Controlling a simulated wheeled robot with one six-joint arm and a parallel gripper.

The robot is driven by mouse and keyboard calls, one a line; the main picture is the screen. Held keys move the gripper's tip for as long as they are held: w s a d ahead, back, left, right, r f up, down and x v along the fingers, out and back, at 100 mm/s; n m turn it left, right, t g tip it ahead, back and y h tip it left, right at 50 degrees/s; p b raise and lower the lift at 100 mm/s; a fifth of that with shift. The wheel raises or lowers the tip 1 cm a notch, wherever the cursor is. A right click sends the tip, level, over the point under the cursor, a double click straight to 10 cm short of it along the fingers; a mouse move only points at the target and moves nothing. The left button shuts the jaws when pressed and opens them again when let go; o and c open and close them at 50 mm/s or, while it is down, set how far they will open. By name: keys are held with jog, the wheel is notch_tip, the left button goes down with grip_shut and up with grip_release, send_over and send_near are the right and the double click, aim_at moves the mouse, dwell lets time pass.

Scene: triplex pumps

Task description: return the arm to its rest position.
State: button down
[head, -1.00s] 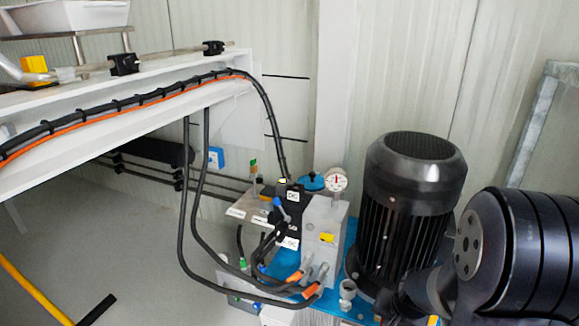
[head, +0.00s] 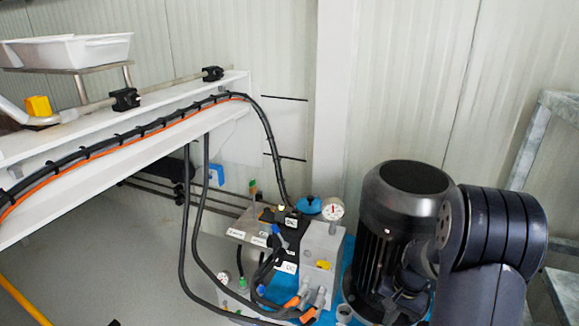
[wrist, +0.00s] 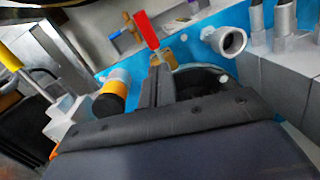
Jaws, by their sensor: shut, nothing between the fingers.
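My arm (head: 495,235) is a set of dark, rounded links at the right of the head view, in front of the black motor. My gripper is not clearly seen in the head view. In the wrist view my gripper (wrist: 160,76) shows as dark grey fingers, shut with nothing between them. Beyond its tips are a red-handled valve (wrist: 146,30) and a blue base plate (wrist: 185,50). I cannot tell whether the fingers touch anything.
The black motor (head: 400,210) stands just left of my arm. A grey valve block (head: 320,255) with a gauge (head: 333,209) and black hoses is left of it. A white beam (head: 110,150) crosses the upper left. Metal framing (head: 535,140) is at the far right.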

notch_tip(320, 180, up, 8)
jog(key=d+p, duration=0.1)
jog(key=p, duration=0.1)
jog(key=shift+r, duration=0.15)
jog(key=shift+w, duration=0.1)
